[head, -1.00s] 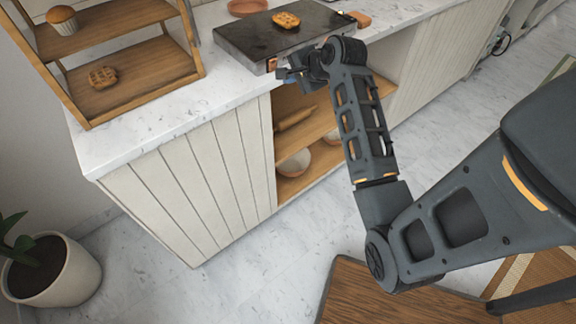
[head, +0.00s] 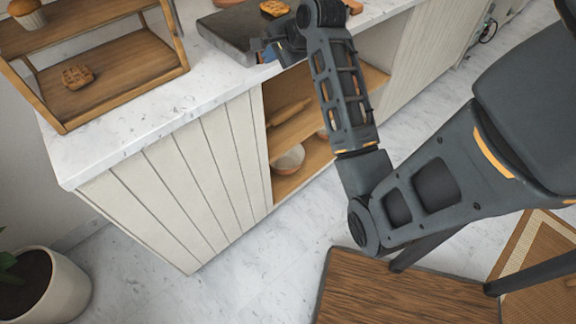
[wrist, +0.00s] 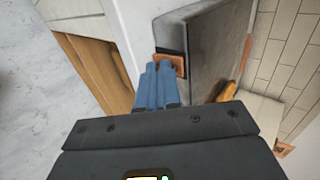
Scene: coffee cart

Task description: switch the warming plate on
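The warming plate (head: 222,32) is a dark flat slab on the white counter, with a waffle-like pastry (head: 274,8) on top. In the wrist view, the plate (wrist: 217,40) fills the upper right. A copper-coloured control piece (wrist: 177,62) with a dark part shows on its near side, just beyond my fingertips. My gripper (head: 262,52) is at the plate's front edge and hides the control in the head view. In the wrist view, the blue fingers of my gripper (wrist: 159,68) are together and hold nothing visible. I cannot tell whether they touch the control.
A wooden two-tier stand (head: 110,68) with pastries is on the counter to the left. Below the counter, an open shelf (head: 310,155) holds a bowl (head: 288,160) and a rolling pin. A wooden-topped piece (head: 400,295) stands on the floor in front. A potted plant is at lower left.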

